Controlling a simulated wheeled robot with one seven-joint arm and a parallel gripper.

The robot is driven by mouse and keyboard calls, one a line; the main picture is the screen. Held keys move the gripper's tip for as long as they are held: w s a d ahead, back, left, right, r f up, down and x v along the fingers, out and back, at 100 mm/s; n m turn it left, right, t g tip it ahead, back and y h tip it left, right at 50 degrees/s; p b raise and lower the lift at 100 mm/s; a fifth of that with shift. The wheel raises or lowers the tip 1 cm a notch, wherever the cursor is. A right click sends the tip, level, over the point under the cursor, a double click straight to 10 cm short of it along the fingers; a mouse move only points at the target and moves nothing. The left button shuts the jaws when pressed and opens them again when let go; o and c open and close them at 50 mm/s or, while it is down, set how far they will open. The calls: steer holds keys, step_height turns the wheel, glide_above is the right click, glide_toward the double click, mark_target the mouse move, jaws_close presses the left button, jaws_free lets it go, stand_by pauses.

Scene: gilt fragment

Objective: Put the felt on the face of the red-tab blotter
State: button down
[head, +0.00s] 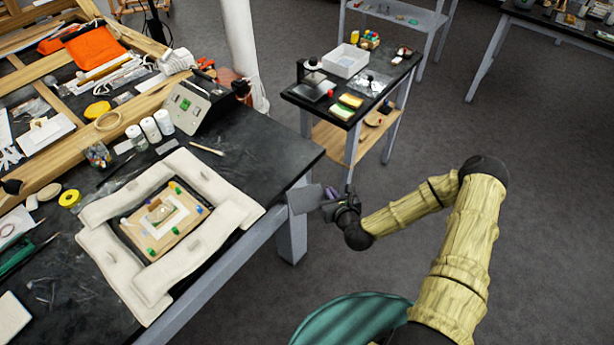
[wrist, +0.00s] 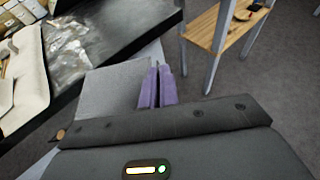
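My gripper (head: 331,193) is out beyond the right edge of the long black bench, over the floor. In the wrist view its purple fingers (wrist: 159,78) are close together on the edge of a flat grey square, which looks like the felt (wrist: 112,90). The felt also shows in the head view (head: 304,199), sticking out to the left of the fingers in the air. I cannot make out a red tab for certain, so I cannot tell which thing is the red-tab blotter.
White padded bolsters (head: 222,192) ring a board (head: 181,229) with coloured pins and a framed fragment on the bench. A small black-topped cart (head: 320,104) behind holds a white tray (head: 346,61) and coloured pads (head: 350,100). Floor between is clear.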

steer(key=s+d+f+m+h+b, duration=0.2)
steer(key=s+d+f+b, duration=0.1)
steer(key=f, duration=0.5)
steer(key=s+d+f+m+h+b, duration=0.1)
steer(key=s+d+f+h+b, duration=0.1)
steer(key=d+f, duration=0.4)
steer(key=s+f+b, duration=0.1)
steer(key=s, duration=0.1)
steer(key=shift+s+f+m+t+b, duration=0.3)
steer(key=shift+s+f+m, duration=0.05)
steer(key=shift+s+m, duration=0.05)
steer(key=shift+d, duration=0.1)
